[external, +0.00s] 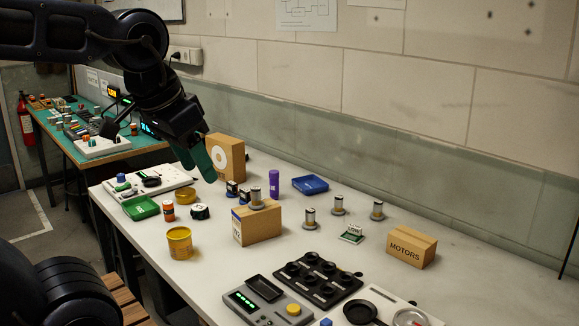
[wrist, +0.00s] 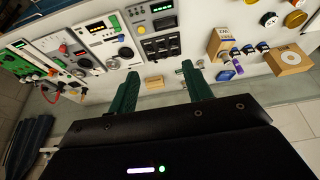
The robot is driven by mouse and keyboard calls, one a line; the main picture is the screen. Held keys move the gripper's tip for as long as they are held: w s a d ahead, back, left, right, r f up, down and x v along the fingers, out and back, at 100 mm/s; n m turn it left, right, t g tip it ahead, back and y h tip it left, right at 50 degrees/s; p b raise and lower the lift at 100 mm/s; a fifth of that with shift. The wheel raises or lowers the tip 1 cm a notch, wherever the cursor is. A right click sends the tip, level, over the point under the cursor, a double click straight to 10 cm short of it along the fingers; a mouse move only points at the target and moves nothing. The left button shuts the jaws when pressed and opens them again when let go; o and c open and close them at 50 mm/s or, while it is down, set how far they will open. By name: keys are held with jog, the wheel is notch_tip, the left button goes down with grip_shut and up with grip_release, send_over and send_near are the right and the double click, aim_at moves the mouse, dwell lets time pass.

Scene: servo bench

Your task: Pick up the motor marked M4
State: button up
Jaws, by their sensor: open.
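Several small silver motors stand on the bench: one on a cardboard box (external: 257,194), and three on the bench top, at the front (external: 310,217), the middle (external: 338,204) and the right (external: 377,210). Two darker, blue-banded cylinders, one at the left (external: 231,188) and one beside it (external: 244,196), stand behind the box. No M4 mark is legible, so I cannot tell which is M4. My gripper (external: 197,162) is above the left part of the bench, its green fingers angled down. In the wrist view my gripper (wrist: 157,82) has its fingers wide apart, with nothing held between them.
A cardboard box with a white disc (external: 225,156) stands near my gripper. A purple can (external: 274,183), blue tray (external: 310,185), yellow tin (external: 180,243) and green tray (external: 140,208) are around. A MOTORS box (external: 411,247) is at right. A dark socketed tray (external: 318,279) lies in front.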

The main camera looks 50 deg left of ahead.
jog(key=m+t+h, duration=0.1)
jog(key=m+h, duration=0.2)
jog(key=m, duration=0.2)
send_over(377, 201)
jog(key=s+a, duration=0.2)
jog(key=s, duration=0.2)
notch_tip(377, 201, down, 24)
jog(key=shift+t+y, duration=0.3)
jog(key=x, duration=1)
jog(key=shift+d+f, duration=0.35)
jog(key=shift+d, duration=0.05)
jog(key=shift+n, duration=0.3)
grip_shut()
